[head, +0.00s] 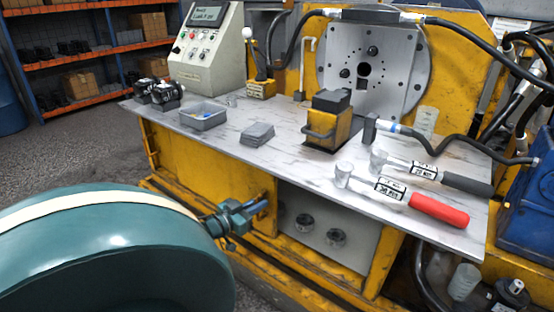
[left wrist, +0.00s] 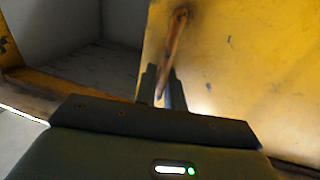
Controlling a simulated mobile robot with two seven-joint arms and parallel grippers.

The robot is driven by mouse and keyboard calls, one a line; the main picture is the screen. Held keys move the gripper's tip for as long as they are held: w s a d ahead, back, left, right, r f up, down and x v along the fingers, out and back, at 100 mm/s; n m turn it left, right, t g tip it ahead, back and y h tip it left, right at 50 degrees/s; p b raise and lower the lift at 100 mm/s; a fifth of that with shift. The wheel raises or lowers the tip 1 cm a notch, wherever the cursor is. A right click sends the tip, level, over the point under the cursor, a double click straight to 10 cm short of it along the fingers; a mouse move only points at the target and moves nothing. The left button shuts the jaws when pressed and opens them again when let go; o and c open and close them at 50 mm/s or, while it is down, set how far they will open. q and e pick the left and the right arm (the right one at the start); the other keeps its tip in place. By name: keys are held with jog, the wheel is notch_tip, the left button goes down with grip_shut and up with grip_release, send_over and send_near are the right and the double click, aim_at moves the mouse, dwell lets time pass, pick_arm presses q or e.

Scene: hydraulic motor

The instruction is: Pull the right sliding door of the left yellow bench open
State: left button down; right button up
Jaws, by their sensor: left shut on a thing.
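The yellow bench (head: 160,150) has a light marbled top and a yellow front. A yellow sliding door panel (head: 240,182) covers the left part of the front; it fills the right of the left wrist view (left wrist: 245,70). To its right in the head view, an opening (head: 320,215) shows a grey interior. My left gripper (head: 262,206) is at the panel's right part. In the left wrist view its fingers (left wrist: 164,88) are shut on a brown, worn bar handle (left wrist: 177,38) on the panel. The handle is mostly hidden in the head view. My right gripper is not in view.
Two round dark parts (head: 320,228) sit inside the opening. On the benchtop are a grey bin (head: 203,122), a yellow-black block (head: 330,122) and a red-handled tool (head: 438,208). A blue box (head: 528,205) stands right. Grey floor (head: 85,150) is clear at left.

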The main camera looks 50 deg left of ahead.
pick_arm(q)
jog(key=shift+s+a, duration=0.15)
jog(key=shift+a, duration=0.5)
jog(key=shift+s+a, duration=0.15)
jog(key=shift+a, duration=0.5)
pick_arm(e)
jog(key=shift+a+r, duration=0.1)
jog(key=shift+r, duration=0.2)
pick_arm(q)
jog(key=c, duration=1.6)
grip_release()
jog(key=shift+c, duration=0.2)
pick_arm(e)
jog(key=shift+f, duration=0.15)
